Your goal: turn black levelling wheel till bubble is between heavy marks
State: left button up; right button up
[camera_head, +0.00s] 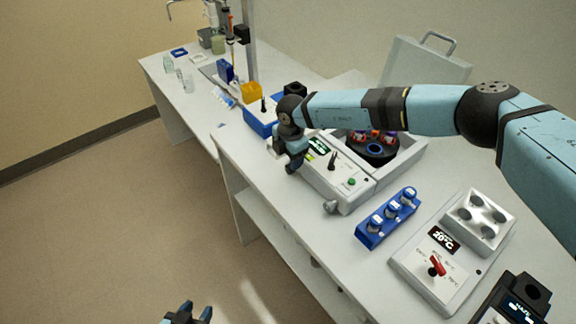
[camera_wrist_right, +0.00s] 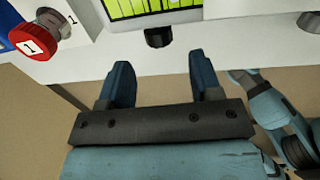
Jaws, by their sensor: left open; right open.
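The black levelling wheel (camera_wrist_right: 158,37) shows in the right wrist view on the front edge of a white device, just below the level window (camera_wrist_right: 150,9). That window is bright yellow-green with dark upright lines; the top of the picture cuts it off, and I cannot make out the bubble. My right gripper (camera_wrist_right: 160,80) is open, its two blue fingers spread to either side below the wheel, apart from it. In the head view my right gripper (camera_head: 292,163) hangs at the front left of the white device (camera_head: 345,190) and hides the wheel. My left gripper (camera_head: 187,314) is open and empty at the bottom, over the floor.
A silver knob (camera_head: 330,206) sticks out of the device's front. A blue rack of vials (camera_head: 388,217) and a heater block with a red knob (camera_head: 437,267) stand to the right. A red-capped piece marked 1 (camera_wrist_right: 38,36) is left of the wheel. The floor in front is clear.

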aim_at(288, 167)
jog(key=shift+w+a+f, duration=0.15)
jog(key=shift+f, duration=2.55)
jog(key=c, duration=0.9)
